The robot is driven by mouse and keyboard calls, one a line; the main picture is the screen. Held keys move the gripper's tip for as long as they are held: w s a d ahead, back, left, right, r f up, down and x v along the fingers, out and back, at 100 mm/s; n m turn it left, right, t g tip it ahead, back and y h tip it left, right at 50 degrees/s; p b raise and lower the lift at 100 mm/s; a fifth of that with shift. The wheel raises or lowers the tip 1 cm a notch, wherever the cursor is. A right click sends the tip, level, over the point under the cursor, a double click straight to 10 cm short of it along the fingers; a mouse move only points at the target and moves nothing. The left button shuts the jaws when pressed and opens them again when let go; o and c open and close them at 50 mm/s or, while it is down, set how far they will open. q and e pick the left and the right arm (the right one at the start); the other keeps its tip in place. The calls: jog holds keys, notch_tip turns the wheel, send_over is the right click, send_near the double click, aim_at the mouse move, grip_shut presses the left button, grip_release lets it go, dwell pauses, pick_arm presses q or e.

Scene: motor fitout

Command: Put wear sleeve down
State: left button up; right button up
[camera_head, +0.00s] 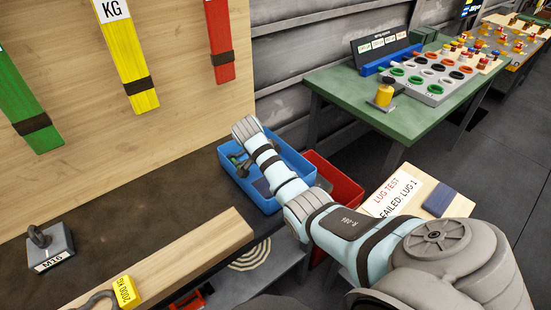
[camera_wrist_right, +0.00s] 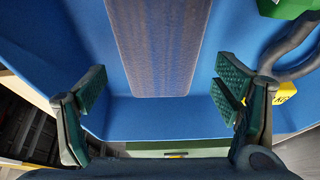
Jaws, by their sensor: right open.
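The wear sleeve (camera_wrist_right: 157,48) looks like a flat, grey-blue woven strip lying in the blue bin (camera_wrist_right: 62,30). In the head view the sleeve (camera_head: 262,187) shows only partly inside the blue bin (camera_head: 293,157), beside my right arm. My right gripper (camera_head: 240,165) reaches into the bin and is partly hidden by the wrist. In the wrist view my right gripper (camera_wrist_right: 158,90) is open, its green-padded fingers apart on either side of the strip. Nothing is seen held between the pads. My left gripper is not in view.
A red bin (camera_head: 340,184) stands right of the blue bin. A wooden beam (camera_head: 185,262), an M16 block (camera_head: 50,250) and a yellow-tagged shackle (camera_head: 122,290) are at the left. A "LUG TEST" sheet (camera_head: 392,193) lies on a board. A green table (camera_head: 345,90) stands behind.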

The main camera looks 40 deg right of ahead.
jog(key=p+v, duration=0.2)
jog(key=v, duration=0.6)
notch_tip(320, 180, up, 4)
jog(key=p, duration=0.4)
send_over(264, 186)
jog(key=shift+a+b, duration=0.1)
jog(key=shift+b, duration=0.2)
